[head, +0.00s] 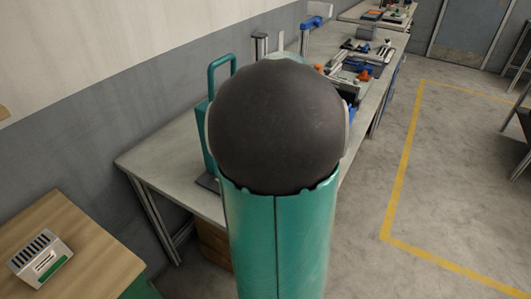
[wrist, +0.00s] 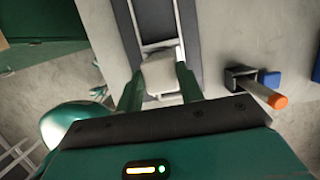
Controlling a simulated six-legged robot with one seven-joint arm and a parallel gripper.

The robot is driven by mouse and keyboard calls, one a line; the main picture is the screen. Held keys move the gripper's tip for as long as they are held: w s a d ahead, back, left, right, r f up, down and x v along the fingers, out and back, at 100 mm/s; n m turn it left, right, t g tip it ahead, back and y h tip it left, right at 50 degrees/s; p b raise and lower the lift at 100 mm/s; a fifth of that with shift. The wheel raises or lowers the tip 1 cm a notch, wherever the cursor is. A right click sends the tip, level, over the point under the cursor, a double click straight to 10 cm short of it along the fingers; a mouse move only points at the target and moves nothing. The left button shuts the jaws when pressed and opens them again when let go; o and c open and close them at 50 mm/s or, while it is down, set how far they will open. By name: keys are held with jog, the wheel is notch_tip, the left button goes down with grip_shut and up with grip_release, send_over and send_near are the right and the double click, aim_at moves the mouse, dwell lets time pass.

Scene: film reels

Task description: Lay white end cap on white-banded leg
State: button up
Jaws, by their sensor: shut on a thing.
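In the wrist view, my gripper (wrist: 159,80) has its two green fingers shut on a white block-like piece, which looks like the white end cap (wrist: 161,72). Pale rails (wrist: 132,22) on a dark strip run away just beyond the cap. I cannot tell whether the cap touches them. I cannot pick out the white-banded leg for certain in either view. In the head view, my own green arm with its dark round joint hides my gripper, the cap and part of the bench.
A grey workbench (head: 160,150) runs into the distance, with clamps and orange-marked tools (head: 365,75) on it. A wooden table with a white box (head: 40,257) stands at lower left. An orange-tipped rod (wrist: 277,101) in a dark bracket lies right of my gripper, beside a blue block (wrist: 269,79).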

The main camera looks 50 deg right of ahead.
jog(key=o, duration=0.9)
jog(key=shift+f, duration=0.1)
jog(key=shift+o, duration=0.2)
jog(key=v, duration=1.3)
jog(key=w+a+n, duration=0.5)
jog(key=a+n, duration=0.5)
jog(key=a, duration=0.2)
jog(key=s+a+f+n+t, duration=0.1)
jog(key=s+a+n, duration=0.1)
jog(key=a+n, duration=1)
jog(key=s+a+f+n+t, duration=0.1)
jog(key=s+a+f+n, duration=0.1)
jog(key=a+n, duration=1)
jog(key=shift+f+n, duration=0.35)
jog(key=shift+n, duration=0.15)
jog(key=shift+s, duration=0.15)
